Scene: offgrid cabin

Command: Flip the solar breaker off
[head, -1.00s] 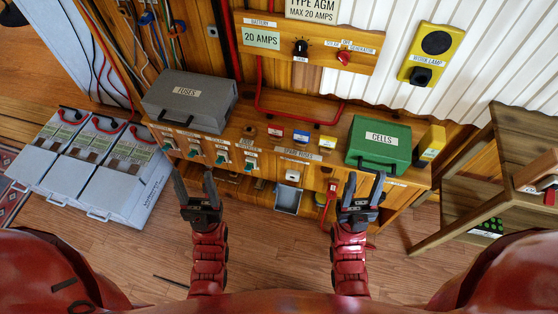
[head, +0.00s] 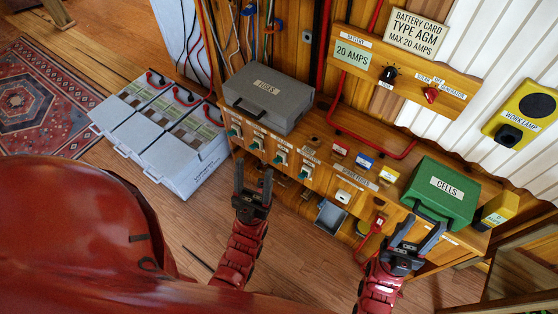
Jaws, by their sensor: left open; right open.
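A row of several breaker switches with teal levers runs along the sloped front of the wooden bench (head: 325,135), below the grey FUSES box (head: 268,98). The leftmost lever (head: 235,131) and the one to its right (head: 256,144) show clearly. Two more levers (head: 281,156) (head: 305,172) sit further right. Their small labels are too small to read, so I cannot tell which is solar. My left gripper (head: 254,179) is open and empty, in front of and below the row. My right gripper (head: 423,232) is open and empty, in front of the green CELLS box (head: 440,193).
Grey batteries (head: 165,135) stand on the floor left of the bench. Red, blue and yellow fuse blocks (head: 364,161) sit on the bench top. A panel with a black knob (head: 388,75) and red knob (head: 431,95) is above. A grey bin (head: 330,215) hangs below.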

